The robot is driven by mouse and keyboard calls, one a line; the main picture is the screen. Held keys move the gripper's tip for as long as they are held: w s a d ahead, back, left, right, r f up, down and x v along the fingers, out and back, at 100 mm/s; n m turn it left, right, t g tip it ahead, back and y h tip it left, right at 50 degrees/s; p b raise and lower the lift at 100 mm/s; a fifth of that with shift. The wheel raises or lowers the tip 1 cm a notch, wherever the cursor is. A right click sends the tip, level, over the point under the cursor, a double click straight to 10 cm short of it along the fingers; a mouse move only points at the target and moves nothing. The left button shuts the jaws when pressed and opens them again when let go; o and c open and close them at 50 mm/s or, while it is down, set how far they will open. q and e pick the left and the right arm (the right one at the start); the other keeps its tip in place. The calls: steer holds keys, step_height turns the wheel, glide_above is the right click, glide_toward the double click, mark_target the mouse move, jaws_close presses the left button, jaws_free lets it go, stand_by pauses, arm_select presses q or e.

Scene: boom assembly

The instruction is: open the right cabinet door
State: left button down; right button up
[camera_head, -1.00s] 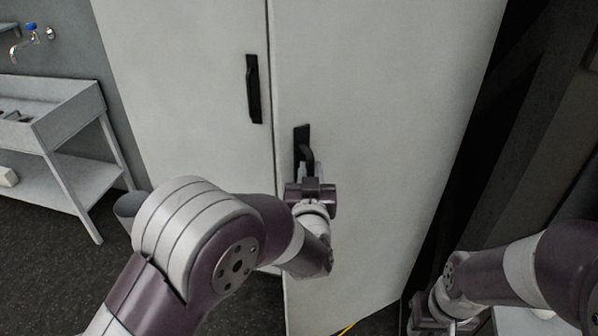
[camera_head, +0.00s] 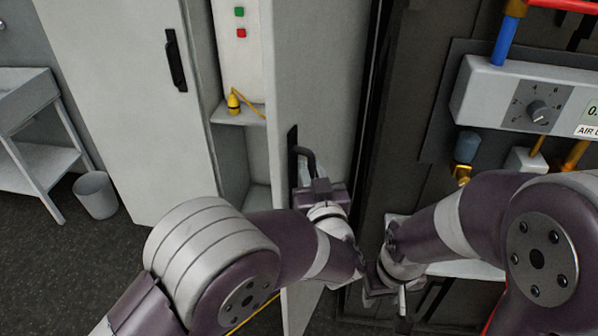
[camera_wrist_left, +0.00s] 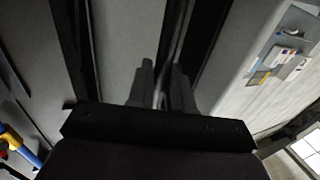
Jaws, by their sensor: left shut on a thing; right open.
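The right cabinet door (camera_head: 315,90) is pale grey and stands swung open, with a gap between it and the closed left door (camera_head: 110,80). Its black handle (camera_head: 306,153) is on the door's face. My left gripper (camera_head: 306,174) is shut on this handle; its two fingers (camera_wrist_left: 160,82) also show in the left wrist view, where the grip itself is dark and hard to make out. My right gripper (camera_head: 385,290) is low, to the right of the door, apart from it. It is open, and its fingers are partly hidden.
The opening shows a shelf (camera_head: 238,115) with a yellow lamp-like item (camera_head: 233,102) and green and red buttons (camera_head: 240,22). A grey control box with a dial (camera_head: 535,105) and pipes stand at the right. A bin (camera_head: 95,195) stands on the left floor.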

arm_select(q)
steer(key=shift+s+d+r, duration=0.15)
steer(key=shift+d+r, duration=0.25)
steer(key=shift+d, duration=0.15)
arm_select(e)
steer(key=shift+s+d, duration=0.15)
steer(key=shift+d, duration=0.1)
arm_select(q)
steer(key=c, duration=1.3)
jaws_free()
steer(key=shift+o, duration=0.7)
steer(key=shift+w+d+f, duration=0.1)
steer(key=shift+w+f, duration=0.2)
steer(key=shift+w, duration=0.05)
steer(key=s+d+b, duration=0.1)
steer(key=s+b, duration=0.1)
steer(key=s, duration=1)
steer(key=shift+s, duration=0.3)
arm_select(e)
steer(key=shift+w+f, duration=0.2)
steer(key=shift+f, duration=1)
